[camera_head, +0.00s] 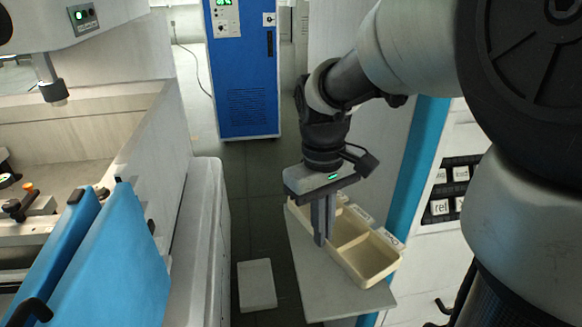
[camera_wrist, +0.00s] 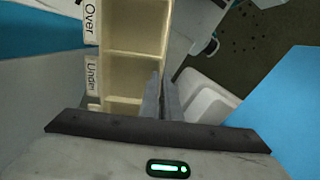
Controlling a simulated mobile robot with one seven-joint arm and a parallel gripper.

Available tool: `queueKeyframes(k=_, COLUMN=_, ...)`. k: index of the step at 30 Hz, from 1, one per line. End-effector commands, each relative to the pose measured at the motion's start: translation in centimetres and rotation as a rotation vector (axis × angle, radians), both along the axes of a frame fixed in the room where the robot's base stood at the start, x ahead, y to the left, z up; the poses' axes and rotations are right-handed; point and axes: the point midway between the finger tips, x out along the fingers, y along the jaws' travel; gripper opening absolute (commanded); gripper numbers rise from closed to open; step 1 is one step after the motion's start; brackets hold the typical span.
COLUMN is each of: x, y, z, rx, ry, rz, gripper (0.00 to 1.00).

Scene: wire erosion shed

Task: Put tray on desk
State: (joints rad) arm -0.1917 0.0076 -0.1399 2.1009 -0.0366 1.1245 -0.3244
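The tray (camera_head: 367,279) is cream, long and divided into compartments, with white label tabs along its far side. In the head view it is over a pale grey slab (camera_head: 336,299), perhaps the desk; I cannot tell if it rests on it. My gripper (camera_head: 322,238) points down at the tray's near-left long wall. In the wrist view the tray (camera_wrist: 133,53) shows labels reading "Over" and "Under". My fingers (camera_wrist: 162,80) are close together, one on each side of the wall, and look shut on it. The tray's far end is partly hidden behind my gripper.
A white box (camera_head: 257,285) lies on the dark floor left of the slab. A blue cabinet (camera_head: 246,75) stands at the back. A machine with blue panels (camera_head: 115,270) fills the left. A white cabinet with a blue edge (camera_head: 418,165) and a black rack (camera_head: 452,187) stands right.

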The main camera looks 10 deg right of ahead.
Motion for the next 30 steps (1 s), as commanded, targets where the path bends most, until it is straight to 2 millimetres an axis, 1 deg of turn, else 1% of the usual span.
queueKeyframes(k=2, x=0.0, y=0.0, z=-0.2, rx=-0.002, ry=-0.001, rz=0.0, gripper=0.0)
queueKeyframes(k=4, x=-0.1, y=0.0, z=-1.0, rx=-0.003, ry=0.002, rz=0.0, gripper=0.0)
queueKeyframes(k=9, x=-0.1, y=0.0, z=-4.3, rx=-0.003, ry=0.003, rz=0.0, gripper=0.0)
queueKeyframes(k=12, x=-0.1, y=0.0, z=-5.7, rx=-0.003, ry=0.002, rz=0.0, gripper=0.0)
queueKeyframes(k=17, x=-0.1, y=0.0, z=-6.8, rx=-0.003, ry=0.001, rz=-0.001, gripper=0.0)
queueKeyframes(k=24, x=-0.1, y=0.0, z=-9.9, rx=-0.002, ry=0.001, rz=-0.002, gripper=0.0)
queueKeyframes(k=30, x=0.0, y=0.0, z=-10.0, rx=-0.002, ry=-0.002, rz=-0.002, gripper=0.0)
